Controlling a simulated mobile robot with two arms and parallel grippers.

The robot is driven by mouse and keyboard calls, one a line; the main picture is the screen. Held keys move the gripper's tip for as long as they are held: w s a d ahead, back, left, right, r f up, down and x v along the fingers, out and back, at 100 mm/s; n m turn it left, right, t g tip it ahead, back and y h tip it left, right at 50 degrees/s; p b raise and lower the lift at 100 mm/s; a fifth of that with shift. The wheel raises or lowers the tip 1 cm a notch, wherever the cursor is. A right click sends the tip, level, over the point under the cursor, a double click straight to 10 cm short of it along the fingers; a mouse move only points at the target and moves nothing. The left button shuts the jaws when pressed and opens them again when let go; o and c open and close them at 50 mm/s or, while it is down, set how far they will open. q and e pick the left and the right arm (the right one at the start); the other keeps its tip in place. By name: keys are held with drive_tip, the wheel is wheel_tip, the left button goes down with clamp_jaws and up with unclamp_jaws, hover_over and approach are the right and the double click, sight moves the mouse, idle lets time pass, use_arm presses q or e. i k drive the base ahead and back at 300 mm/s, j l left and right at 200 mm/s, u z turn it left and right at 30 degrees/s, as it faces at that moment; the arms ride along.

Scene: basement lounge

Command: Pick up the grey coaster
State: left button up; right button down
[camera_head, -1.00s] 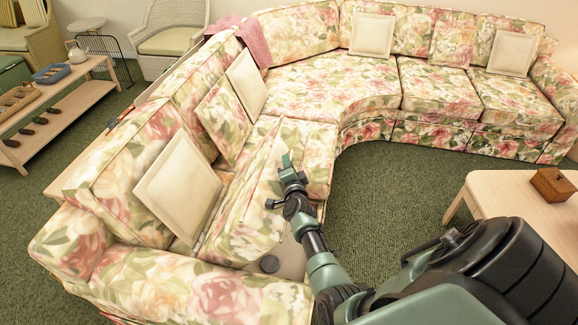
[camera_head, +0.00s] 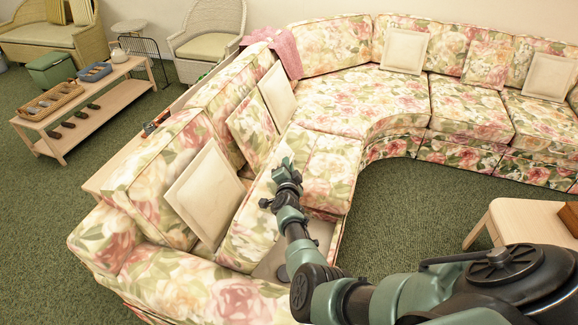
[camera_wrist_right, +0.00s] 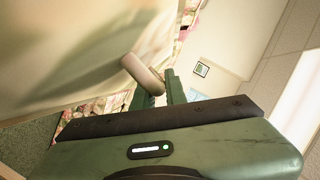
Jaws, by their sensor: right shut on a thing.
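My right gripper (camera_head: 287,168) is raised in front of the sofa's left section in the head view. In the head view the coaster is too small to make out at the gripper. My left gripper is not in view.
A floral corner sofa (camera_head: 345,100) with cream cushions (camera_head: 205,193) fills the middle. A wooden table (camera_head: 525,222) with a brown box (camera_head: 570,216) stands at the right. A low shelf table (camera_head: 110,92) holds trays at the left. Green carpet (camera_head: 400,215) lies open between sofa and right table.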

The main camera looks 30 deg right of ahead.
sight(283, 276)
drive_tip(key=k+j, duration=0.15)
drive_tip(key=z, duration=0.95)
drive_tip(key=k, duration=0.05)
